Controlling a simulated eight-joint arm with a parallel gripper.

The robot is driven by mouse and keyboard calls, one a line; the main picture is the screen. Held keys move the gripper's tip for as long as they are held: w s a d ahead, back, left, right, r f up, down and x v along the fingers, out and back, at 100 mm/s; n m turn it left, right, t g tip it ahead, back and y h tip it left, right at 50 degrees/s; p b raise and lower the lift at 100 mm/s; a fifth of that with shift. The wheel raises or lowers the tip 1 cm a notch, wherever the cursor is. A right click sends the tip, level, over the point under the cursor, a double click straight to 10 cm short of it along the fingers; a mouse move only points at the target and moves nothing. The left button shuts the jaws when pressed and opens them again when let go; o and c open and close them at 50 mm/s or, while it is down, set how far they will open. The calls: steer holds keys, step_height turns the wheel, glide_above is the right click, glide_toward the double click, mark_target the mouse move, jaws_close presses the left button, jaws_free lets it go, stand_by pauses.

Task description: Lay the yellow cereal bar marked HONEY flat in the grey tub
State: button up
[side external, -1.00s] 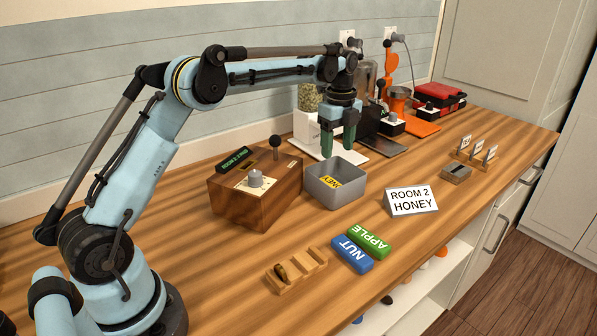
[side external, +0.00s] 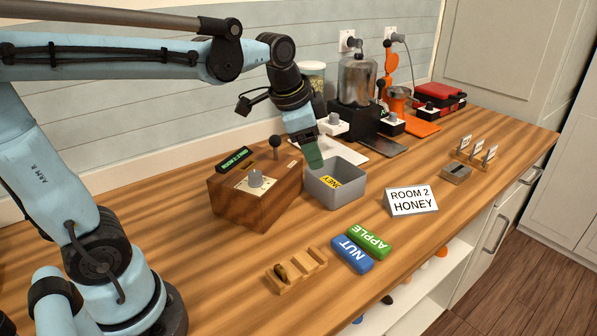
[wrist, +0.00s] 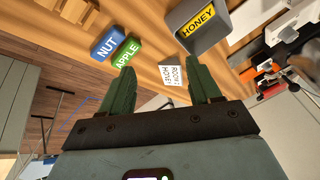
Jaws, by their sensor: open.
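The yellow bar marked HONEY (wrist: 198,22) lies inside the grey tub (wrist: 222,37), and it looks flat on the tub's floor. In the side view the near wall of the tub (side external: 343,196) hides part of the bar (side external: 331,182). My gripper (side external: 314,163) is tilted, its green fingers in front of the tub's back left rim in the picture; I cannot tell the exact gap. In the wrist view my gripper (wrist: 164,70) has its fingers wide apart with nothing between them.
A blue NUT bar (side external: 353,254) and a green APPLE bar (side external: 369,242) lie at the front, beside a wooden rack (side external: 297,270). A ROOM 2 HONEY sign (side external: 411,201) stands right of the tub. A wooden box with a knob (side external: 255,200) stands close left.

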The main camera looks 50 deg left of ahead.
steer(key=s+d+f+n+t, duration=0.2)
steer(key=s+f+n, duration=0.3)
steer(key=s, duration=0.4)
steer(key=shift+d+f+n+t, duration=0.3)
steer(key=shift+n, duration=0.4)
stand_by(0.4)
